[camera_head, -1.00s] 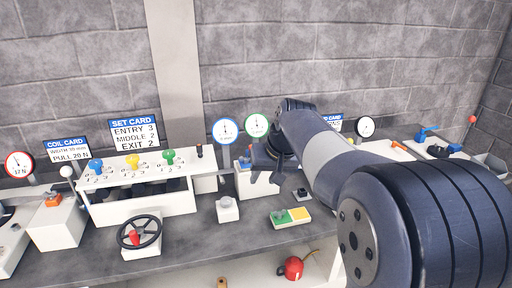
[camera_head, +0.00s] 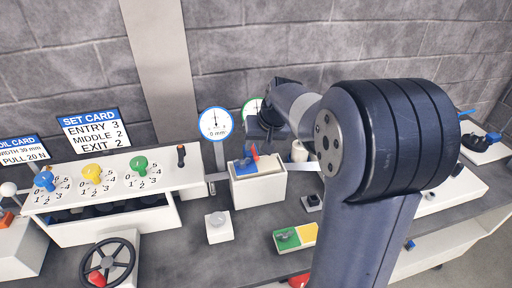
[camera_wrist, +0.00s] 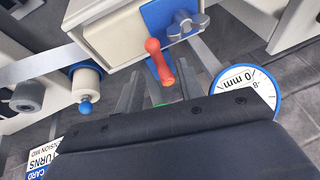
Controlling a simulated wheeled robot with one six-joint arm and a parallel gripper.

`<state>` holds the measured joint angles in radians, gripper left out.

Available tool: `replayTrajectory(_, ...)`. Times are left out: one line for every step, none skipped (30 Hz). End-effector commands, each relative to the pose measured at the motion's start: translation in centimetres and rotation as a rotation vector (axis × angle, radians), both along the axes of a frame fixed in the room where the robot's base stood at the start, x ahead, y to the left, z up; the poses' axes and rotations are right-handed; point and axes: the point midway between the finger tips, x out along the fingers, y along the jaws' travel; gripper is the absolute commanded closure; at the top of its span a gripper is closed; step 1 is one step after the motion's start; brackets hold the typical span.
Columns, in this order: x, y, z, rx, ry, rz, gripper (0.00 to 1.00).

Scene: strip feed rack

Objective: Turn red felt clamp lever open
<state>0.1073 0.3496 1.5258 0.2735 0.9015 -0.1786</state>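In the wrist view the red lever (camera_wrist: 158,62) shows as a rounded handle beside a blue plate (camera_wrist: 170,22) with a grey wing knob (camera_wrist: 188,26). My gripper (camera_wrist: 156,88) has its two grey fingers spread, with the lever's lower end showing near the gap between them. I cannot tell whether they touch it. In the head view my gripper (camera_head: 268,130) hangs just above and right of the lever.
The dial (camera_head: 215,124) stands behind the box. A white roller with a blue tip (camera_wrist: 86,85) and a strip (camera_wrist: 40,66) lie left in the wrist view.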

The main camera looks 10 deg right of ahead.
Motion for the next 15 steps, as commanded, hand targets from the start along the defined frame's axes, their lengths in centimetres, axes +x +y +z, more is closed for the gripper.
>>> replayTrajectory(0.3,0.1,-0.7,0.0,0.004,0.001,0.64)
replayTrajectory(0.4,0.2,-1.0,0.0,0.003,0.001,0.64)
replayTrajectory(0.6,0.3,-1.4,0.0,0.003,0.001,0.64)
replayTrajectory(0.7,0.3,-1.6,0.0,0.003,0.001,0.64)
replayTrajectory(0.7,0.3,-1.8,0.0,0.002,0.0,0.64)
replayTrajectory(0.8,0.4,-2.0,0.0,0.001,0.0,0.64)
replayTrajectory(0.9,0.4,-2.1,0.0,0.0,0.0,0.64)
replayTrajectory(1.0,0.4,-2.2,0.0,0.0,0.0,0.64)
replayTrajectory(1.0,0.4,-2.3,0.0,0.0,0.0,0.64)
replayTrajectory(1.0,0.4,-2.3,0.0,0.0,0.0,0.64)
replayTrajectory(1.0,0.4,-2.3,0.0,-0.001,0.0,0.64)
replayTrajectory(1.0,0.4,-2.3,0.0,-0.001,0.0,0.64)
replayTrajectory(1.0,0.4,-2.3,0.0,-0.001,0.0,0.64)
replayTrajectory(1.0,0.4,-2.3,0.0,-0.001,0.0,0.64)
replayTrajectory(1.0,0.4,-2.3,0.0,-0.001,0.0,0.64)
